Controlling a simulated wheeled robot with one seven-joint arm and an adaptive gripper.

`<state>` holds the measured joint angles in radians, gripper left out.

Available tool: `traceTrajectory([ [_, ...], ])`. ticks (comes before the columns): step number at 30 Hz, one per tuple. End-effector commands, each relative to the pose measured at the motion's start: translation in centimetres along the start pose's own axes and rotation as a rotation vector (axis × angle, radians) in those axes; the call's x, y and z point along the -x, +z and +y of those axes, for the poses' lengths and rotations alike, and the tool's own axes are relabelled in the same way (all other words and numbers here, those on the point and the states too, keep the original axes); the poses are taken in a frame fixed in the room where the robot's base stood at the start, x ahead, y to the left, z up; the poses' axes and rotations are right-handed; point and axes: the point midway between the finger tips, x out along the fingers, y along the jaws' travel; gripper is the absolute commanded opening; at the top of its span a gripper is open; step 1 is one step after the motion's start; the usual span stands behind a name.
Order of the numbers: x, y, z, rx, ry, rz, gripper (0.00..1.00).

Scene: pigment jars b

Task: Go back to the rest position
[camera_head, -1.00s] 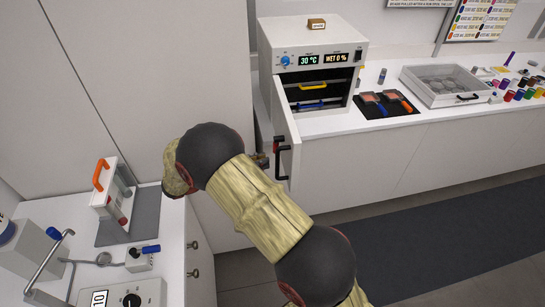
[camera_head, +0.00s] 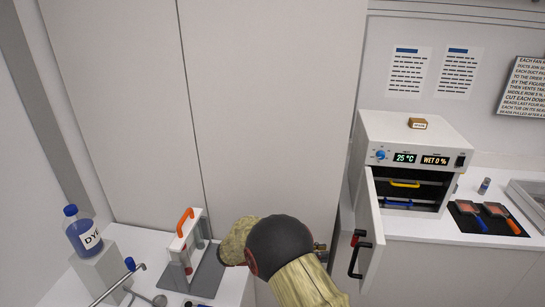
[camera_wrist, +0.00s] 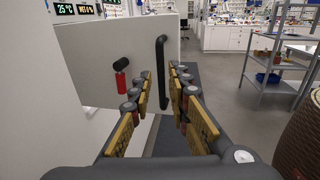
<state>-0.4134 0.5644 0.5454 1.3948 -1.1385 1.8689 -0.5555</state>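My gripper (camera_wrist: 158,88) is open and empty in the wrist view, its two fingers apart with the oven door behind them. In the head view its fingers are mostly hidden behind my own arm; only a small part shows near the open door. The drying oven (camera_head: 415,140) stands on the right counter, its display reading 25 °C and WET 0 %. Its door (camera_head: 369,225) hangs open, with a dark handle (camera_head: 356,255) that also shows in the wrist view (camera_wrist: 161,72). I cannot tell from the views that the gripper touches it.
On the left counter stand a blue DYE bottle (camera_head: 84,232) and a rack with an orange handle (camera_head: 187,240) on a grey mat. The wrist view shows open floor (camera_wrist: 222,80) and metal shelves (camera_wrist: 283,55).

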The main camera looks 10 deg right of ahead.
Motion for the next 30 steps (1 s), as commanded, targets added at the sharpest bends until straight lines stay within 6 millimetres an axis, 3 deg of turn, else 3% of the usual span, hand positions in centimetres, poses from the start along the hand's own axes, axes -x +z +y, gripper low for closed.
traceTrajectory([
  [5, -0.1, -3.5, -0.4, -0.057, 0.0, 0.111, 0.18],
  [9, -0.5, -7.4, -3.3, -0.074, -0.053, 0.234, 0.18],
  [13, -0.3, -8.8, -6.8, -0.148, -0.146, 0.402, 0.18],
  [20, 0.4, -8.0, -11.6, -0.316, -0.323, 0.648, 0.18],
  [30, 2.2, -3.1, -18.0, -0.685, -0.643, 1.038, 0.18],
])
